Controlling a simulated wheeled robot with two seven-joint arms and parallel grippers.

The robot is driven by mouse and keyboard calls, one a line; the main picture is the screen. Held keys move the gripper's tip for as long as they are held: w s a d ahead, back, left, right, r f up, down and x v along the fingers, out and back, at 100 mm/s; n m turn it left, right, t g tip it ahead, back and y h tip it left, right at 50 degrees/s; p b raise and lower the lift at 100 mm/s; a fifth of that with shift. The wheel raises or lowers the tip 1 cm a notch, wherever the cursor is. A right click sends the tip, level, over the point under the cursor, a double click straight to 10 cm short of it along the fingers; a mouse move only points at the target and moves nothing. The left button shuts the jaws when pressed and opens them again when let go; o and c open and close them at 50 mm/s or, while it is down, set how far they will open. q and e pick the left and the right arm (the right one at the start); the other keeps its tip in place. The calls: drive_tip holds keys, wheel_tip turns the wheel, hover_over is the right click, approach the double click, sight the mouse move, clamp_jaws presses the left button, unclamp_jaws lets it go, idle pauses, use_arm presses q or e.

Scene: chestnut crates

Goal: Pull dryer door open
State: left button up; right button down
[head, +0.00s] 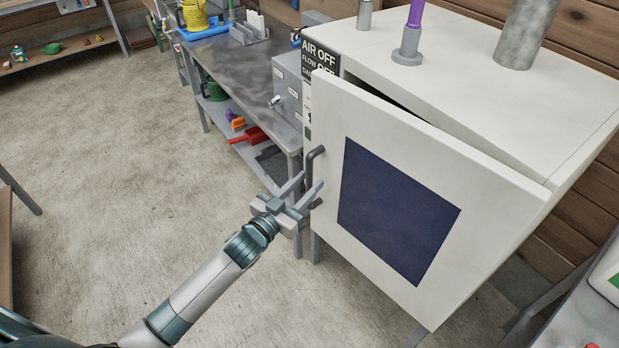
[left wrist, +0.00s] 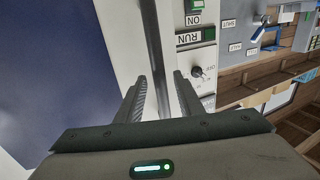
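The dryer (head: 480,70) is a large white box at the right in the head view. Its door (head: 420,160) has a dark blue window (head: 395,210) and stands slightly ajar, with a dark gap along its top edge. The dark bar handle (head: 313,160) is upright on the door's left side. My left gripper (head: 311,181) is at the handle's lower part, fingers apart. In the left wrist view, the handle (left wrist: 157,55) runs between the two open fingers (left wrist: 160,90), with space on both sides. My right gripper is not in view.
A grey workbench (head: 235,75) with a lower shelf holding a red dustpan (head: 246,136) stands left of the dryer. A control panel (left wrist: 195,45) with labels and a knob is beside the door. Concrete floor (head: 120,150) is clear at the left.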

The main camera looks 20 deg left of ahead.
use_arm(q)
drive_tip(key=shift+x, duration=0.8)
clamp_jaws()
